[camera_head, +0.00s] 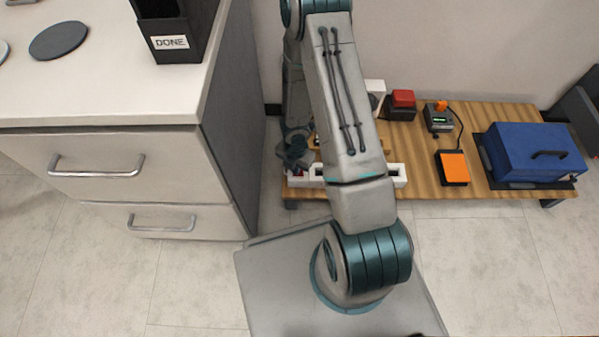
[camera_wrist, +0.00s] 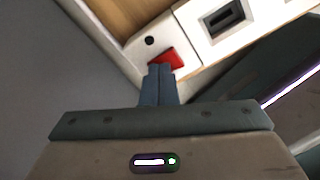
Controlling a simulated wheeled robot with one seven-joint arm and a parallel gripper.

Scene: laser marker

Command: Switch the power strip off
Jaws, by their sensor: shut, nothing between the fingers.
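The white power strip (camera_head: 398,183) lies along the front edge of the low wooden table, partly hidden behind my arm in the head view. In the wrist view its end (camera_wrist: 189,29) shows a red rocker switch (camera_wrist: 167,58), a round black spot and a dark socket. My gripper (camera_wrist: 160,67) is shut and empty. Its fingertips are at the red switch and overlap its lower left part in the picture. I cannot tell whether they touch it. In the head view my gripper (camera_head: 293,161) is at the left end of the strip.
The wooden low table (camera_head: 487,113) also bears a red-topped button box (camera_head: 402,104), a small grey controller (camera_head: 438,118), an orange pedal (camera_head: 454,167) and a blue case (camera_head: 537,152). A white drawer cabinet (camera_head: 100,175) stands close left of my gripper, with a black DONE bin (camera_head: 172,25) on top.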

